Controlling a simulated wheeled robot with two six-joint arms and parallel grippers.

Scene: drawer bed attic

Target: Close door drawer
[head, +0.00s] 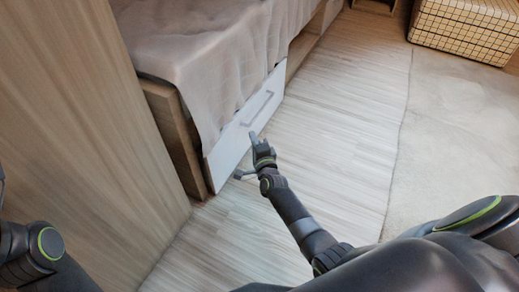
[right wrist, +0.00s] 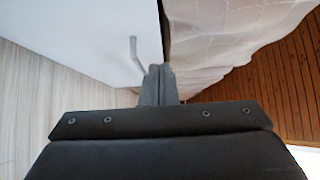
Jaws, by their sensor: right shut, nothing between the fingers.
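The white drawer front (head: 229,147) is set low in the side of the bed, with a grey bar handle (head: 262,107). It seems to stand slightly out from the bed frame; how far is hard to tell. My right gripper (head: 253,136) is shut and empty, close to the drawer front and on the near side of the handle. In the right wrist view its fingertips (right wrist: 160,70) are near the top edge of the white front (right wrist: 75,35), beside the handle (right wrist: 134,55). Contact cannot be told. My left arm shows at the lower left, its gripper out of view.
A pale bedspread (head: 205,50) hangs over the bed side onto the drawer's top edge. A wooden panel (head: 75,120) stands at the left. A checkered ottoman (head: 465,28) and a beige rug (head: 450,120) are at the right. The wood floor (head: 340,100) beside the drawer is clear.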

